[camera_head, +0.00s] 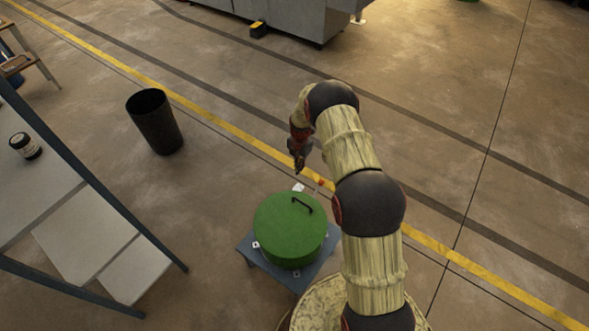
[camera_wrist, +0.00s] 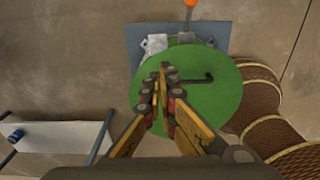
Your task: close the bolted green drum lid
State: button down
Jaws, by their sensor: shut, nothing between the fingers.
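The green drum lid (camera_head: 283,225) shows as a round green top with a black bar handle (camera_head: 303,205) on it. It looks level, and I cannot make out a gap under its rim. In the wrist view the green lid (camera_wrist: 215,105) fills the middle, with the black handle (camera_wrist: 196,80) just right of my fingertips. My gripper (camera_head: 299,172) points down near the far edge of the drum in the head view. In the wrist view my gripper (camera_wrist: 162,72) is shut and empty, over the lid. Whether it touches the lid cannot be told.
The drum stands on a blue-grey stand (camera_head: 252,262) with small white brackets. An orange-tipped lever (camera_head: 320,182) is at its far side. A black bin (camera_head: 155,121) and a shelf frame (camera_head: 100,222) with a dark jar (camera_head: 25,146) are left. Floor at right is clear.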

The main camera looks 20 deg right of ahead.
jog(key=w+d+f+y+b, duration=0.1)
jog(key=d+f+b, duration=0.3)
jog(key=f+b, duration=0.5)
jog(key=shift+w+f+g+b, duration=0.4)
jog(key=shift+w+f, duration=0.25)
jog(key=shift+f, duration=2.75)
